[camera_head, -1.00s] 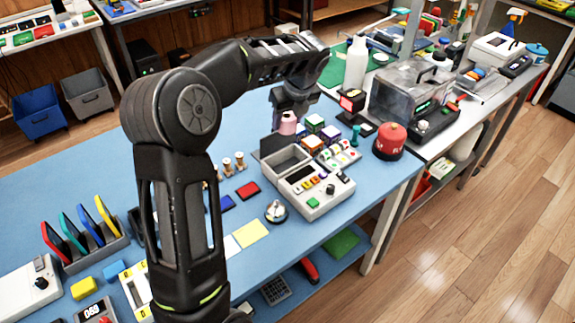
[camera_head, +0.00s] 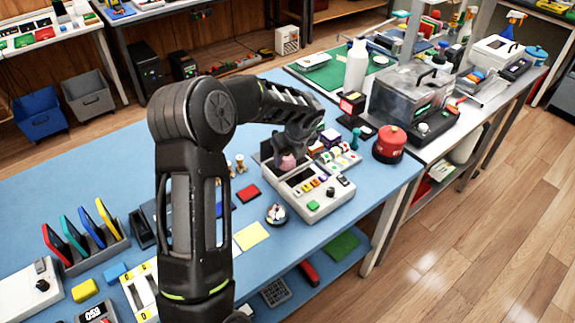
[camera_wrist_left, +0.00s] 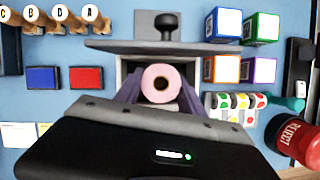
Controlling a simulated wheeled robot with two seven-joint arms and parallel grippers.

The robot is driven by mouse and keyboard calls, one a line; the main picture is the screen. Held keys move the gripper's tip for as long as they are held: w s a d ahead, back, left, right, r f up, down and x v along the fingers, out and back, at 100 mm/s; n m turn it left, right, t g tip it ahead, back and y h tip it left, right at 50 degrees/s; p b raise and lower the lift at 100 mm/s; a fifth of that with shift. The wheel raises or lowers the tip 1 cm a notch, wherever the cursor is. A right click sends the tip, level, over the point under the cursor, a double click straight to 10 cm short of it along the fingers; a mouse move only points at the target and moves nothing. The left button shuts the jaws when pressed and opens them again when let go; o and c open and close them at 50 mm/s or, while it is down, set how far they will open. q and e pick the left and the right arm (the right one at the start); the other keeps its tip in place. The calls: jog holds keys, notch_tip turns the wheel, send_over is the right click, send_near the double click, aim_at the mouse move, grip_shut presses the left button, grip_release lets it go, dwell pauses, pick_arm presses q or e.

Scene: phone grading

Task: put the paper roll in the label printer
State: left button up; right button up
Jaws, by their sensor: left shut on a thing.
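The pink paper roll (camera_head: 287,162) is held by my left gripper (camera_head: 289,151) at the open bay of the label printer (camera_head: 322,203). The printer is a light grey box with coloured buttons, and its dark lid stands open at the back. In the left wrist view the roll (camera_wrist_left: 161,84) sits end-on between the two fingers of my left gripper (camera_wrist_left: 160,92), with the open bay below it and the raised lid (camera_wrist_left: 112,46) beyond. Whether the roll touches the bay floor cannot be told. My right gripper is not in view.
Several coloured cubes (camera_head: 330,137) and a tray of coloured dots (camera_head: 338,160) stand behind the printer. A red canister (camera_head: 389,145) is to the right.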

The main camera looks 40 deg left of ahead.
aim_at(288, 166)
pick_arm(q)
jog(key=shift+f, duration=1.75)
jog(key=shift+f, duration=0.1)
jog(key=o, duration=1.1)
jog(key=shift+d+r, duration=0.1)
jog(key=shift+r, duration=0.35)
jog(key=v, duration=1.1)
jog(key=shift+d+r+b, duration=0.1)
jog(key=shift+r+b, duration=0.05)
jog(key=shift+b, duration=0.2)
